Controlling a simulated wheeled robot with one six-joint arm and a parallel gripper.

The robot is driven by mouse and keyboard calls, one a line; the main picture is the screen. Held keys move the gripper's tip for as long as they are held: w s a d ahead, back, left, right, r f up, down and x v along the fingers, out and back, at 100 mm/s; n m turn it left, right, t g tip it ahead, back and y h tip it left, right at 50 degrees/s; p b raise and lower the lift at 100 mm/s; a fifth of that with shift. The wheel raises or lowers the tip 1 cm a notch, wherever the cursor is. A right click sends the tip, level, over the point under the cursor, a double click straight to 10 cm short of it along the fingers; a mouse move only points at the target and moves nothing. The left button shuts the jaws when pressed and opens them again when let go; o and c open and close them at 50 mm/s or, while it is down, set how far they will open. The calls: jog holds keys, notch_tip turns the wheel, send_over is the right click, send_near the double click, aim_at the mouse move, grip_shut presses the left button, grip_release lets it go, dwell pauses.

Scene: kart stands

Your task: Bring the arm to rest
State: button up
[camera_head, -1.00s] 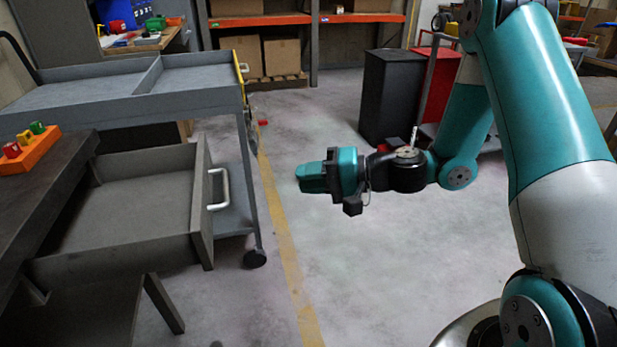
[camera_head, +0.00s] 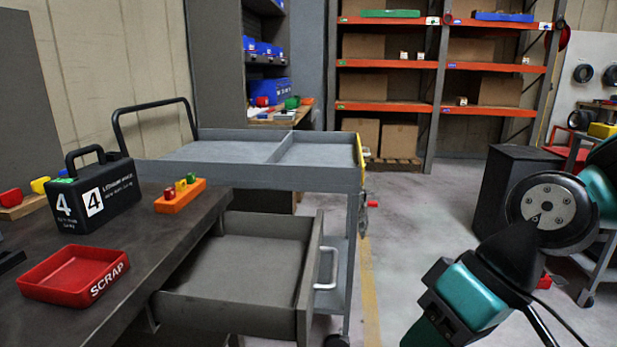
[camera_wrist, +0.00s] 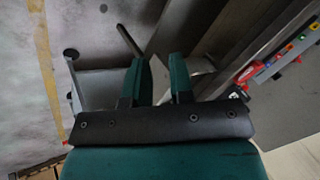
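My gripper (camera_wrist: 160,66) shows in the wrist view with its two teal fingers apart and nothing held between them. In the head view my gripper (camera_head: 428,330) hangs at the lower right, pointing down and left, with its tips at or past the bottom edge. My arm is folded at the right edge of the head view, its round black wrist joint in front. The gripper is to the right of the open drawer (camera_head: 245,265) and clear of it.
A dark workbench (camera_head: 130,240) on the left holds a red SCRAP tray (camera_head: 60,280), a black case (camera_head: 100,200) and an orange block holder (camera_head: 178,205). A grey cart (camera_head: 230,172) stands behind the drawer. A black cabinet (camera_head: 510,190) stands right. Floor between is free.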

jog(key=s+d+r+n+h, duration=0.1)
jog(key=s+d+r+h, duration=0.1)
jog(key=s, duration=0.3)
notch_tip(320, 180, up, 20)
jog(key=p, duration=2)
jog(key=shift+w+t, duration=0.25)
jog(key=shift+t, duration=0.05)
